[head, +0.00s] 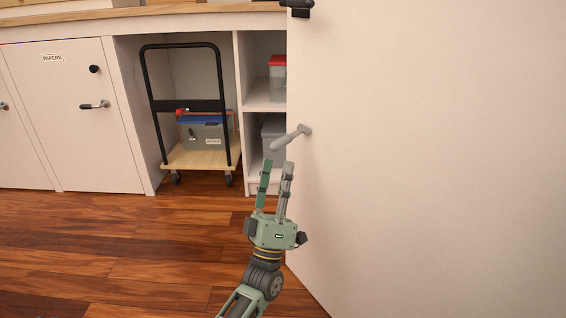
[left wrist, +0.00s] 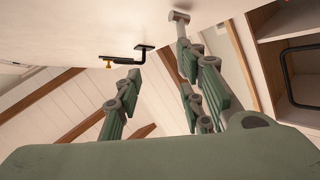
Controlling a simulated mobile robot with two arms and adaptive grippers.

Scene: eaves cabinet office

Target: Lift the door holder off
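A large white door (head: 430,150) stands open and fills the right of the head view. A black fitting (head: 299,8), probably the door holder, shows at its top edge and is partly cut off. In the left wrist view a black bracket with a brass-coloured knob (left wrist: 128,58) sits against the door face (left wrist: 75,25); it looks like the same fitting. A grey lever handle (head: 290,138) is on the door; it also shows in the left wrist view (left wrist: 181,17). My left gripper (head: 276,168) is open and empty, pointing up just below the handle. My right gripper is not in view.
A closed PAPERS door (head: 70,120) is at left. The wooden floor (head: 130,235) in front is clear.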

